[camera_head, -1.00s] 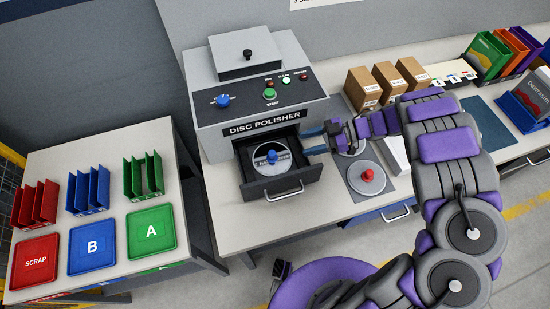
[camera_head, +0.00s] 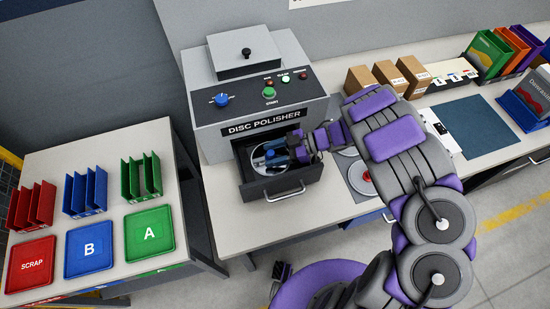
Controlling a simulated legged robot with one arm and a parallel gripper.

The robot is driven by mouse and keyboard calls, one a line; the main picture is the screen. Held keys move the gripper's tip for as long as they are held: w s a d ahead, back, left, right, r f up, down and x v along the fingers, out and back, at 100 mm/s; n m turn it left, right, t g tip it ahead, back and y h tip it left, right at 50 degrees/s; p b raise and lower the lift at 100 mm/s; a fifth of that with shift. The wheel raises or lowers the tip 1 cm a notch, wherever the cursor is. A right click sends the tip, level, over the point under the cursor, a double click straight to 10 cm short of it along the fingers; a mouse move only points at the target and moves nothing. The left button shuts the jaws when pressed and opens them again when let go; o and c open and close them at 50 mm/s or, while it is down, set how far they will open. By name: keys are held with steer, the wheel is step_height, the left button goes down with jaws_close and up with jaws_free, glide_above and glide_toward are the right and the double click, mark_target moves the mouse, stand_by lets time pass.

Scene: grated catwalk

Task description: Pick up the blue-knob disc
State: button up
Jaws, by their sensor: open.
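The blue-knob disc (camera_head: 266,166) lies in the open drawer (camera_head: 283,189) of the grey disc polisher (camera_head: 252,100). My gripper (camera_head: 279,153) is open and reaches in from the right, over the disc, with its blue fingers around or beside the blue knob. The fingers and knob overlap, so I cannot tell whether they touch. Another disc, with a red knob (camera_head: 366,176), lies on the mat to the right of the drawer, partly hidden by my arm.
Red, blue and green trays (camera_head: 150,231) and racks stand on the left table. Cardboard boxes (camera_head: 383,75) and folders stand at the back right. The polisher body is close behind my gripper. The bench front left of the drawer is clear.

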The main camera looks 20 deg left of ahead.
steer(key=shift+a+f, duration=0.15)
steer(key=shift+a, duration=0.55)
steer(key=shift+d, duration=0.55)
steer(key=c, duration=0.9)
steer(key=shift+a, duration=0.25)
jaws_close()
